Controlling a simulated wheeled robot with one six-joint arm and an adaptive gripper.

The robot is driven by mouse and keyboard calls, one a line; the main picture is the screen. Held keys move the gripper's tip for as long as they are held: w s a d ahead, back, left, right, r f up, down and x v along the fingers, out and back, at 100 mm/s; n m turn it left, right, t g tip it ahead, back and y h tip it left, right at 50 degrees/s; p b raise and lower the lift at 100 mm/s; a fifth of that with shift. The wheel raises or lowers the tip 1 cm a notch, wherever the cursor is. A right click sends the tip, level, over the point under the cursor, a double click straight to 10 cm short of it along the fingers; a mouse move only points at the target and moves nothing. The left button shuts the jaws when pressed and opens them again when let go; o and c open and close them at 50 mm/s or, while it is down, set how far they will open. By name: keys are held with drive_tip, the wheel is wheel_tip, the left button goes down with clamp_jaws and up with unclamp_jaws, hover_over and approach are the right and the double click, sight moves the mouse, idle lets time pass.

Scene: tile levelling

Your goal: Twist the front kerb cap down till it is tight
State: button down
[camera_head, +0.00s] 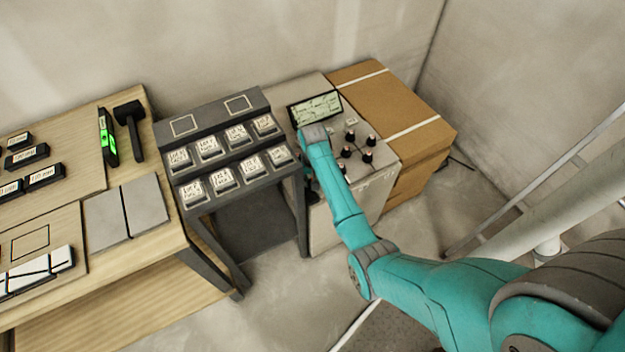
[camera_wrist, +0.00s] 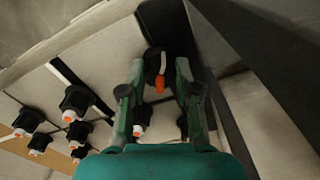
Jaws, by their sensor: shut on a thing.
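In the wrist view my gripper (camera_wrist: 159,72) has its two teal fingers closed on the sides of a black cap (camera_wrist: 154,58) with an orange tip. The cap sits on a pale tiled surface (camera_wrist: 108,48), close to a dark frame. I take it for the front kerb cap, but no label on it can be read. Another black cap (camera_wrist: 141,114) with a white and orange tip shows between the fingers, nearer my palm. In the head view the pale stand (camera_head: 381,187) carries the caps, and my arm hides the held cap and the fingertips.
Several other black caps (camera_wrist: 76,102) stand left of my fingers. A display (camera_head: 315,107) stands at the back of the stand. A dark rack (camera_head: 212,104) of labelled boxes is close on the left, with cardboard boxes (camera_head: 385,100) on the right. A wooden bench (camera_head: 75,130) lies further left.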

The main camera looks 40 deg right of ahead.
drive_tip(key=shift+m, duration=1)
drive_tip(key=c, duration=0.8)
unclamp_jaws()
wheel_tip(320, 180, up, 12)
